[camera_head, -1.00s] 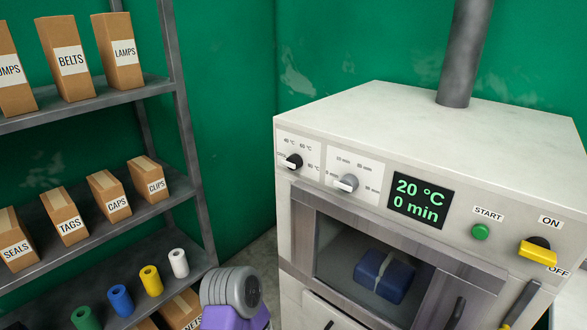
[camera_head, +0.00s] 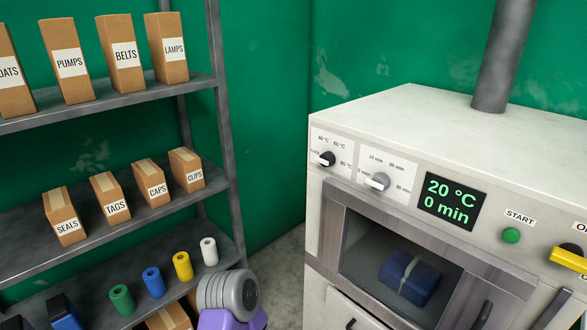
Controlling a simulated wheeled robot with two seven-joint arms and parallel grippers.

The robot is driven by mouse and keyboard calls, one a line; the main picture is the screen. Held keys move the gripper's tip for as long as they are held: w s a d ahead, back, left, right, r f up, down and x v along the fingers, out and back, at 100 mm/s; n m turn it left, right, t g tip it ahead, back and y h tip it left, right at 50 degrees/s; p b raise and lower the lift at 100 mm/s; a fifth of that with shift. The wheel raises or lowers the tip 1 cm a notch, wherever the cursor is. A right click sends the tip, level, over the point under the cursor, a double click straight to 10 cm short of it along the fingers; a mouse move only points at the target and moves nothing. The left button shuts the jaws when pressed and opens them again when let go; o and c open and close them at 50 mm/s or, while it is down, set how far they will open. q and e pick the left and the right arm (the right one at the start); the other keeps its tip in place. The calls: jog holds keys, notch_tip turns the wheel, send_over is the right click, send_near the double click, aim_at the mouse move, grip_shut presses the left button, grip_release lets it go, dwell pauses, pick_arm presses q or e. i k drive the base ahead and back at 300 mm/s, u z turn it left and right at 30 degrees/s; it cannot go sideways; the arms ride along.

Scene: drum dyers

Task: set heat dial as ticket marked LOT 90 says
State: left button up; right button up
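The heat dial (camera_head: 327,158) is a black knob with a pale pointer bar, at the left end of the machine's front panel. Temperature marks, including 40, 60 and 80 °C, stand around it. Its bar appears to point left, below the 40 °C mark; the small label there is hard to read. The display (camera_head: 449,201) reads 20 °C and 0 min. No ticket marked LOT 90 shows in this view. Neither of my grippers is in view.
A green START button (camera_head: 511,235) and a yellow switch (camera_head: 568,257) are further right. A blue bundle (camera_head: 408,278) lies in the machine's chamber. Shelves (camera_head: 150,95) with labelled boxes and coloured rolls stand left.

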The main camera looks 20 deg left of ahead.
aim_at(328, 159)
jog(key=u, duration=0.9)
jog(key=k, duration=1.2)
jog(key=u, duration=1.15)
jog(key=i, duration=1.1)
jog(key=z, duration=0.95)
jog(key=i, duration=1.15)
jog(key=z, duration=1.25)
